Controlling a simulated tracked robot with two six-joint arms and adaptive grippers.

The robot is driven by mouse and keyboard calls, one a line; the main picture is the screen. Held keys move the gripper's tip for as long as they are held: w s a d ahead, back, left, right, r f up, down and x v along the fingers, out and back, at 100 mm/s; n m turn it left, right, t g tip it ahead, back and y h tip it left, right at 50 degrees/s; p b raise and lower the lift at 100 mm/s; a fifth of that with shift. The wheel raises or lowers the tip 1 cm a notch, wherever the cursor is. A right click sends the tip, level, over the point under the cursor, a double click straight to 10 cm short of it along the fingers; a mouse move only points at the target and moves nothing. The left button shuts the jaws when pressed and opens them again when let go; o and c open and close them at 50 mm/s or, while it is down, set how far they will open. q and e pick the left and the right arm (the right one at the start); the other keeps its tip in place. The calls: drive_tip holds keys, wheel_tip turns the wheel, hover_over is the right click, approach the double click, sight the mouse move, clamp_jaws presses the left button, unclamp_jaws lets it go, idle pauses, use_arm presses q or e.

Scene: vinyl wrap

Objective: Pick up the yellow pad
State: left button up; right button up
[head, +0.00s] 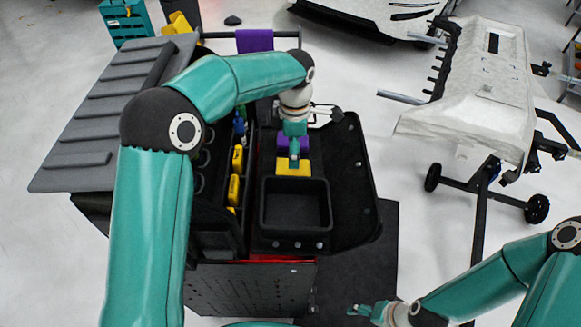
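The yellow pad (286,169) lies on the black cart top, just behind a black open tray. A purple pad (283,143) lies directly behind it. My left gripper (294,161) points down with its fingertips over the back edge of the yellow pad. It hides part of both pads. I cannot tell whether it touches the yellow pad or whether its fingers are open or shut. My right gripper (358,310) is low at the front, right of the cart and far from the pads. Its finger state is too small to tell.
The black tray (296,237) takes up the cart's front. Yellow tools (235,188) stand in a slot left of the pads. A purple cloth (254,40) hangs on the rear bar. A wheeled stand with a white panel (480,85) is at right. The cart top right of the pads is clear.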

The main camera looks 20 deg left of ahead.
sight(282, 168)
use_arm(q)
drive_tip(key=shift+f, duration=0.85)
wheel_tip(282, 168, down, 4)
drive_tip(key=shift+a+f+p, duration=0.15)
drive_tip(key=shift+f+p, duration=0.05)
drive_tip(key=shift+p, duration=0.6)
drive_tip(key=shift+f, duration=0.55)
drive_tip(key=c, duration=0.8)
